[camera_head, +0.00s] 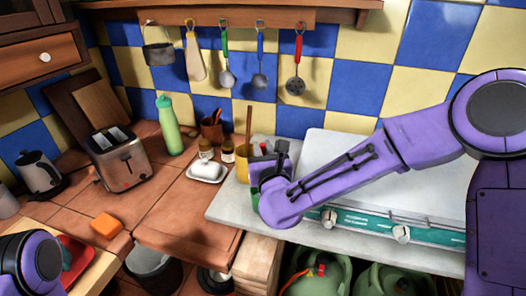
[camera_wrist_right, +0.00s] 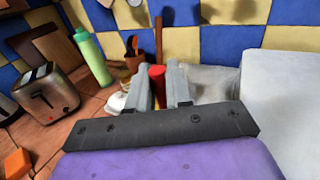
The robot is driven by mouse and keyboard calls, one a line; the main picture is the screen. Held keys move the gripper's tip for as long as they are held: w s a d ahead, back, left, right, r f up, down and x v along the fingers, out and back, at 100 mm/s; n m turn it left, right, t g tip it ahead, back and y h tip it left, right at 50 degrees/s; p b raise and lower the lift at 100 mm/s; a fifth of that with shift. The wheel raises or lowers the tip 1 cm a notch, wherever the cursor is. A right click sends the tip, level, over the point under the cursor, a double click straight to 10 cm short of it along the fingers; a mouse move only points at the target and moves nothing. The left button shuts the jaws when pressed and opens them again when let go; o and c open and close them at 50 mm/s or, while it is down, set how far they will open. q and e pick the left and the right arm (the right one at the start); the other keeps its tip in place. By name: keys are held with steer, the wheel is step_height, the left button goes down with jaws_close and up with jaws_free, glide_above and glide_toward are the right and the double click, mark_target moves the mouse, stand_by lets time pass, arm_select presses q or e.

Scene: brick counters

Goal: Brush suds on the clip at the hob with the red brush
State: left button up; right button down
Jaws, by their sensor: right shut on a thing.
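My right gripper (camera_head: 268,158) is at the left end of the hob (camera_head: 335,160), close to a yellow cup (camera_head: 242,168). In the right wrist view the gripper (camera_wrist_right: 160,88) is shut on a red handle, which I take as the red brush (camera_wrist_right: 157,76). The brush's bristle end is hidden. The hob has a pale raised lid area and a green front panel with knobs (camera_head: 402,234). I cannot make out the clip or any suds; my right gripper and arm cover part of the hob. My left arm shows at the lower left, its gripper out of view.
A white dish (camera_head: 207,170), small jars (camera_head: 227,152), a green bottle (camera_head: 168,126) and a toaster (camera_head: 121,158) stand left of the hob. An orange block (camera_head: 106,225) lies near the front. Green gas bottles (camera_head: 315,275) stand below. Utensils hang above.

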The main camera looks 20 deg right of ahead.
steer(key=shift+r+p, duration=1.4)
steer(key=shift+r, duration=1.2)
steer(key=shift+s+d+f, duration=0.1)
